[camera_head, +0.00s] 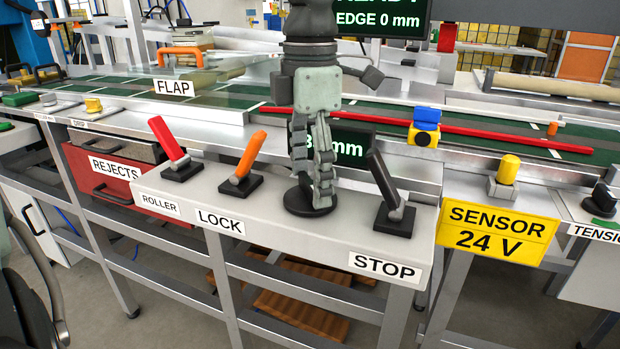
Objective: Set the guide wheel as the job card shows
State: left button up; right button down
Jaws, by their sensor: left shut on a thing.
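My left gripper (314,188) comes down from the top middle with its fingers closed over a dark round control (310,207) on the grey panel (290,240). This looks like the guide wheel; the fingers hide most of it, and its setting cannot be read. A dark display (350,149) behind the fingers shows green-white digits ending in "mm"; the gripper covers part of the number. A larger screen (378,19) at the top reads "EDGE 0 mm", with its upper line cut off. I cannot make out a job card.
On the same panel stand a red lever (169,141), an orange lever (249,156) and a black lever (384,180) close to the gripper. A yellow knob (509,168) stands to the right. A red bar (460,129) crosses the green belt behind.

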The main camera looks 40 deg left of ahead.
aim_at(311, 183)
pick_arm(q)
jog(key=m, duration=0.5)
jog(key=shift+m, duration=2.5)
jog(key=o, duration=0.9)
notch_tip(311, 183, up, 12)
jog(key=shift+r, duration=0.1)
